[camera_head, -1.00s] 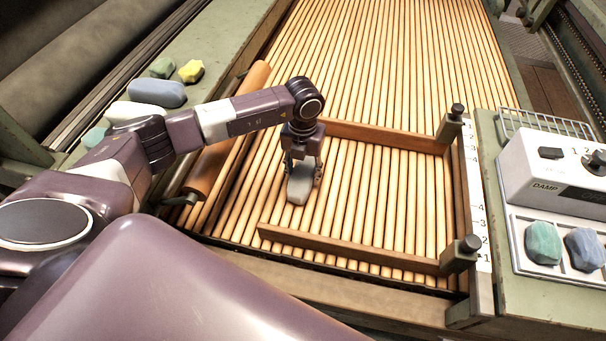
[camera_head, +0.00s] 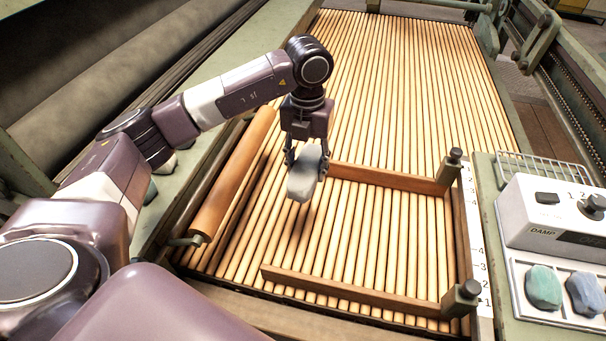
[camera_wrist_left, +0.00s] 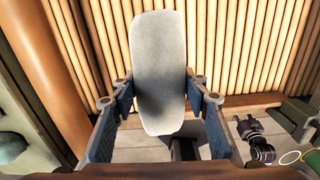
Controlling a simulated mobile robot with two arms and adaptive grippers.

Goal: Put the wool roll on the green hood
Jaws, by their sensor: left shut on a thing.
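The wool roll (camera_head: 301,185) is a pale grey, rounded oblong piece. My left gripper (camera_head: 307,164) is shut on it and holds it above the slatted wooden bed, by the left end of the upper wooden bar. In the left wrist view the roll (camera_wrist_left: 158,70) sits between the two blue-padded fingers. Sage-green surfaces flank the bed: a ledge (camera_head: 183,182) on the left, partly behind my arm, and a panel (camera_head: 487,190) on the right. I cannot tell which green part is the hood. My right gripper is not in view.
The slatted bed (camera_head: 400,90) is clear beyond the bars. A brown roller (camera_head: 232,180) lies along its left side. Wooden bars (camera_head: 350,290) with dark posts frame the near right. A white control box (camera_head: 550,215) and a tray with green (camera_head: 543,287) and blue-grey (camera_head: 585,293) pieces stand right.

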